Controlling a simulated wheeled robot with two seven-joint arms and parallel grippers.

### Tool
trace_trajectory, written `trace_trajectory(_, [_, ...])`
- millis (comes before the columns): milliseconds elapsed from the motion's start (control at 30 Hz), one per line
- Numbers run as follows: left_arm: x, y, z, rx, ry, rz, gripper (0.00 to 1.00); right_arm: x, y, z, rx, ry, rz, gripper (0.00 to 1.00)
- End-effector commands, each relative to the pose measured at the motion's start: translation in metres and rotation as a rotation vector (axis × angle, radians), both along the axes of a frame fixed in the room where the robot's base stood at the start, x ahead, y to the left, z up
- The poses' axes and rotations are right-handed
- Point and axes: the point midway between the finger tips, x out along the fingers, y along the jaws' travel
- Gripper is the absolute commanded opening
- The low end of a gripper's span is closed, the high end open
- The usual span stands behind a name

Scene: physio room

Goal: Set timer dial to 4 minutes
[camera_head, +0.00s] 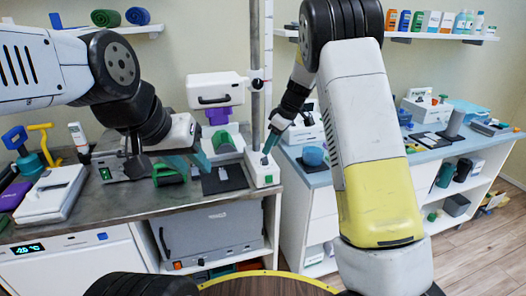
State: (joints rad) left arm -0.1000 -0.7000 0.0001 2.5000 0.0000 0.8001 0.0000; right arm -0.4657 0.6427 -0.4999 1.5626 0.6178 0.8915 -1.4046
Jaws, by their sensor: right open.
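I cannot make out a timer dial with a readable scale. A white box-shaped base (262,170) with small coloured buttons stands under a grey upright post on the left bench. My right gripper (268,154) is open, its teal fingers pointing down at the top of this base; I cannot tell whether they touch it. My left gripper (190,163) is over the bench further left, with teal fingers apart near a green roll (168,175); I see nothing between them. My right arm covers part of the right bench.
The metal bench (130,200) carries a white device with a handle (215,90), a dark flat pad (223,179) and a white scale-like box (52,194). A grey cabinet (212,232) stands below. The right bench (430,153) holds several small items.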

Motion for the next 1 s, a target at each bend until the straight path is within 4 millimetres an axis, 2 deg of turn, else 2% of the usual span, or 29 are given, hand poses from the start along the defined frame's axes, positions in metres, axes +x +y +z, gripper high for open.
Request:
trace_trajectory(100, [0.000,0.000,0.000,0.000,0.000,0.000,0.34,0.003,0.007,-0.020,-0.002,0.003,0.002,0.49])
trace_trajectory(300, [0.000,0.000,0.000,0.000,0.000,0.000,0.34,0.008,0.017,-0.047,-0.002,0.003,-0.001,0.49])
trace_trajectory(467, [0.000,0.000,0.000,0.000,0.000,0.000,0.34,0.010,0.021,-0.057,-0.001,0.002,-0.001,0.49])
trace_trajectory(733, [0.000,0.000,0.000,0.000,0.000,0.000,0.34,0.010,0.021,-0.058,-0.001,0.001,-0.001,0.49])
trace_trajectory(767, [0.000,0.000,0.000,0.000,0.000,0.000,0.34,0.010,0.021,-0.058,-0.001,0.001,-0.001,0.45])
trace_trajectory(1000, [0.000,0.000,0.000,0.000,0.000,0.000,0.34,0.010,0.021,-0.058,-0.001,0.001,-0.002,0.00])
